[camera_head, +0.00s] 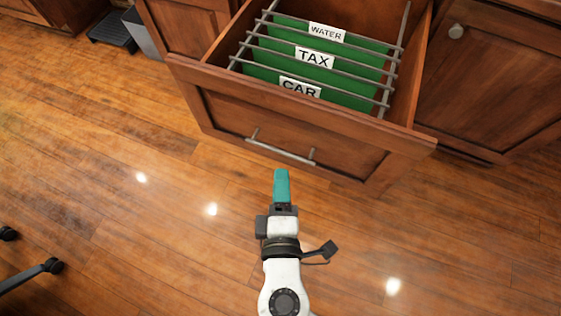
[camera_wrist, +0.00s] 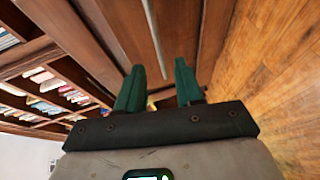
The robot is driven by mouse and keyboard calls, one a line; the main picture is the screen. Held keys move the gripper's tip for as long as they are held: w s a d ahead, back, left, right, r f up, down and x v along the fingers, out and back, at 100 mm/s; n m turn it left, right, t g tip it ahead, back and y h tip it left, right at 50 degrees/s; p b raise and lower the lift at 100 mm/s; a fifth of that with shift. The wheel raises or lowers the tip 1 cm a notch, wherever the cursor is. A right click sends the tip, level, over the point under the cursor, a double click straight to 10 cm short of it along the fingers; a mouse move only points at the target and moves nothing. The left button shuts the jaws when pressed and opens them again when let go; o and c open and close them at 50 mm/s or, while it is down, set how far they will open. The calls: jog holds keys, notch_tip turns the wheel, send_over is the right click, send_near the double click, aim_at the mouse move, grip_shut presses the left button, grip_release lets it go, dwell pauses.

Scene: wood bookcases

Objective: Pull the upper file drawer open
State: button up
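The upper file drawer (camera_head: 235,108) is pulled out of the wooden cabinet, with green hanging files (camera_head: 315,62) labelled WATER, TAX and CAR showing inside. Its silver bar handle (camera_head: 281,151) is on the drawer front, and a long bar that looks like the handle shows in the wrist view (camera_wrist: 154,36). My gripper (camera_head: 281,172) has teal fingers and sits just in front of and below the handle in the head view, apart from it. In the wrist view my gripper (camera_wrist: 158,68) has its two fingers spread with nothing between them.
A dark wheeled chair base (camera_head: 50,267) is at the lower left. A grey bin (camera_head: 143,35) stands at the upper left.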

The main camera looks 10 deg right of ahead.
jog(key=v, duration=0.3)
jog(key=shift+s, duration=0.25)
dwell(0.4)
